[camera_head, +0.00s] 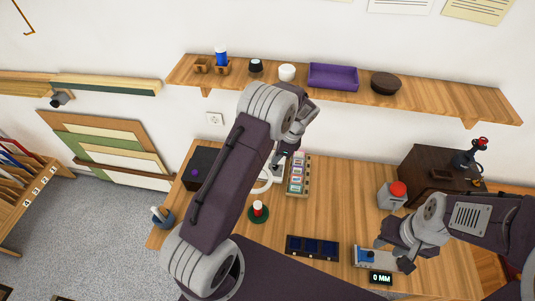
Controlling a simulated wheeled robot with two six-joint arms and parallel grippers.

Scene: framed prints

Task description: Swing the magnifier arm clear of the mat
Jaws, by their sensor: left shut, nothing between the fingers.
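My left arm crosses the middle of the view, and its gripper (280,158) points down over the table, shut with nothing in it. Beneath and beside it is a white curved piece (264,186), which may be part of the magnifier. My left arm and gripper hide most of it, so I cannot tell whether they touch. I cannot make out the mat. My right gripper (393,256) is low at the right, over or beside a grey device (367,257) with a blue part. I cannot tell whether its fingers are open or shut.
The wooden table (335,205) has bare room in its middle. On it are a rack of small colored items (298,175), a dark blue tray (312,248), a red-topped button box (391,195), a "0 MM" display (380,278) and a dark cabinet (432,178). A wall shelf (430,100) hangs above.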

